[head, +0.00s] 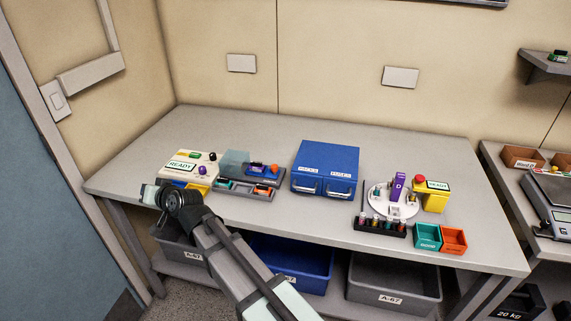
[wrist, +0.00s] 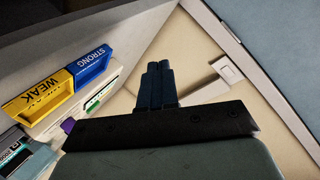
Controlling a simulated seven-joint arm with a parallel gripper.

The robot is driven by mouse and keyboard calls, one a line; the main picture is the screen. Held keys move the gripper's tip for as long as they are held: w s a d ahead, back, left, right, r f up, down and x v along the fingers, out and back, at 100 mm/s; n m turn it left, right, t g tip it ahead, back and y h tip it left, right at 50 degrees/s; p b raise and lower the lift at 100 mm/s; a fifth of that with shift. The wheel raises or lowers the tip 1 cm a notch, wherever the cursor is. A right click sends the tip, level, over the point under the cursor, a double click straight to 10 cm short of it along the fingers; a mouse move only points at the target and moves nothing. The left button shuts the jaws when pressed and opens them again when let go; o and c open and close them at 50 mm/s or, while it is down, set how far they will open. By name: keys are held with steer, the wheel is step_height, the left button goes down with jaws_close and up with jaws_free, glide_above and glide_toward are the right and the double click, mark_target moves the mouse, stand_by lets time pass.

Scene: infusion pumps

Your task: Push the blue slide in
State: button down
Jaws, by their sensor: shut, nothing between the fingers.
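The blue slide (wrist: 91,62), marked STRONG, shows in the wrist view on the front of a white unit. The yellow slide (wrist: 40,97), marked WEAK, is beside it. Both appear to stand out from the unit's face; how far is hard to tell. In the head view the white unit (head: 192,158) with a READY screen sits at the table's left, its front partly hidden by my arm. My gripper (wrist: 158,66) is shut and empty, to the right of the blue slide in the wrist view and apart from it. In the head view my gripper (head: 150,194) is at the table's front left edge.
A grey tray unit (head: 247,187) stands right of the white unit, then a blue cabinet (head: 325,168). A round white device (head: 392,198) and small bins (head: 427,236) are farther right. The table's back strip is clear. Crates stand on the shelf below.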

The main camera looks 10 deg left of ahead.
step_height(320, 180, up, 36)
steer(key=s+a+n+g+y, duration=0.1)
steer(key=a+n+g+y, duration=0.1)
steer(key=a+n+y, duration=0.3)
steer(key=w+d+f+m+h, duration=0.3)
steer(key=w+d+f+h, duration=0.2)
steer(key=w+d+f, duration=1.25)
steer(key=w+d+f+m+h, duration=0.1)
steer(key=d+f, duration=0.3)
steer(key=d, duration=0.4)
steer(key=w+d+f+m+h, duration=0.1)
steer(key=w+d+f+h, duration=0.2)
steer(key=d, duration=0.6)
steer(key=w+d+f+m+h, duration=0.2)
steer(key=d+f, duration=0.4)
steer(key=d, duration=0.3)
steer(key=shift+w+f+h, duration=0.1)
steer(key=shift+w+h, duration=0.2)
steer(key=shift+w, duration=0.05)
steer(key=shift+w+f, duration=0.1)
steer(key=shift+f, duration=0.1)
steer(key=x, duration=0.9)
steer(key=shift+w+a+f, duration=0.15)
steer(key=shift+w+f, duration=0.05)
steer(key=shift+w, duration=0.05)
